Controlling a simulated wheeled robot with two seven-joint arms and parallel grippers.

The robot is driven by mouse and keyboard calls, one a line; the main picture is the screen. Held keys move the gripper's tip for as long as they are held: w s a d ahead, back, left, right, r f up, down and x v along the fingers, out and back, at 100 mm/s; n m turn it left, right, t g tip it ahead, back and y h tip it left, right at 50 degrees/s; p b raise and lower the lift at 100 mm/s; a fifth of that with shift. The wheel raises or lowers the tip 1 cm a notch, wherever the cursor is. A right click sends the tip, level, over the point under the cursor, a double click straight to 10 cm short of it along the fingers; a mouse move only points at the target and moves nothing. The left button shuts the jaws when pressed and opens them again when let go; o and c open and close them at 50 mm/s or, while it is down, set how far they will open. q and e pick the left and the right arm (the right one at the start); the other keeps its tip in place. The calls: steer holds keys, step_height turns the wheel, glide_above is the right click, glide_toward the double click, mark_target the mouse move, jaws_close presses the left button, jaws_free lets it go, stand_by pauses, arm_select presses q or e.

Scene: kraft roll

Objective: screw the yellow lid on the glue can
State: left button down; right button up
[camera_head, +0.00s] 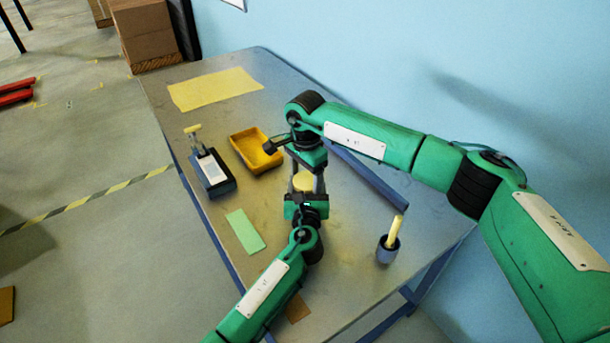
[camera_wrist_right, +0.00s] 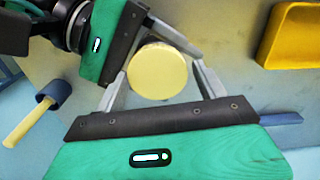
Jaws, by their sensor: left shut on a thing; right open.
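The round yellow lid (camera_head: 303,182) shows between my two grippers near the middle of the table. In the right wrist view the lid (camera_wrist_right: 158,71) is seen from above and hides what is under it, so the glue can's body and the seating of the lid cannot be made out. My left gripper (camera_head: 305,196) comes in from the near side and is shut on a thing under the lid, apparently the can. My right gripper (camera_wrist_right: 158,78) is open, with one finger on each side of the lid; contact is not clear.
A yellow tray (camera_head: 236,146) and a dark box-like tool (camera_head: 213,186) stand left of the grippers. A cup with a yellow stick (camera_head: 387,252) stands at the right. A green sheet (camera_head: 245,231) and a yellow sheet (camera_head: 214,89) lie flat. A blue bar (camera_head: 372,179) lies near the wall.

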arm_select(q)
steer(key=shift+a+f, duration=0.25)
arm_select(e)
step_height(320, 180, up, 4)
steer(key=shift+s+r, duration=0.1)
arm_select(q)
steer(key=shift+d, duration=0.1)
arm_select(e)
steer(key=shift+c, duration=0.4)
steer(key=shift+r, duration=0.2)
arm_select(q)
steer(key=shift+r, duration=0.1)
arm_select(e)
step_height(320, 180, up, 3)
steer(key=n, duration=0.3)
steer(key=shift+f, duration=4)
